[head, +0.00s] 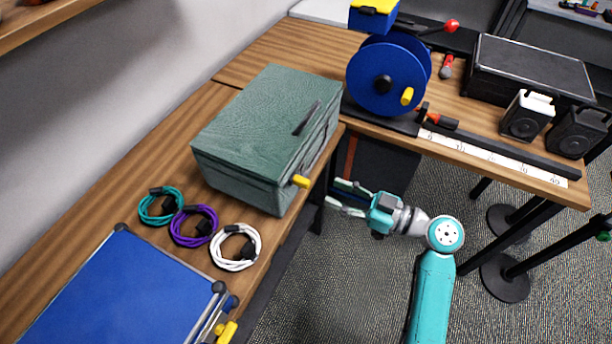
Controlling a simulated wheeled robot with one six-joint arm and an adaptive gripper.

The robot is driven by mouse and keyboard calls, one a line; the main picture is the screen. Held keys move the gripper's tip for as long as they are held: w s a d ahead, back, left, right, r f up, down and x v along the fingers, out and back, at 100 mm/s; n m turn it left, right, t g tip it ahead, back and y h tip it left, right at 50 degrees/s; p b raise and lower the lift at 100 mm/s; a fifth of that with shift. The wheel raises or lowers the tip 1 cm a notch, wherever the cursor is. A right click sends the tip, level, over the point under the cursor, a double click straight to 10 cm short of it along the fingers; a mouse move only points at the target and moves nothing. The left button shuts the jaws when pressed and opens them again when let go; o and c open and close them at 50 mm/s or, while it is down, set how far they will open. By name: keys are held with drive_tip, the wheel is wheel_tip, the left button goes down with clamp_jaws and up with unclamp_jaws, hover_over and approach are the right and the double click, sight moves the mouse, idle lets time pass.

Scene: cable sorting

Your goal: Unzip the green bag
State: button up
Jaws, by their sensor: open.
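The green bag (262,130) is a box-shaped, closed bag on the wooden table, near the corner. It has a dark strap or handle on the side facing right. A yellow tab (301,181) sticks out at its lower front right edge, where a seam runs. My gripper (341,198) is in front of the table edge, a little right of and below the yellow tab. Its fingers point left toward the bag and are apart, with nothing between them. It does not touch the bag or the tab.
Teal (160,206), purple (193,226) and white (235,247) coiled cables lie left of my gripper. A blue case (120,300) with a yellow tab sits at the front. A blue reel (388,76), ruler strip (500,158) and speakers (527,115) stand on the right table.

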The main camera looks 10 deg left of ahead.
sight(309, 183)
drive_tip(key=x, duration=0.9)
drive_tip(key=shift+a+f, duration=0.1)
clamp_jaws()
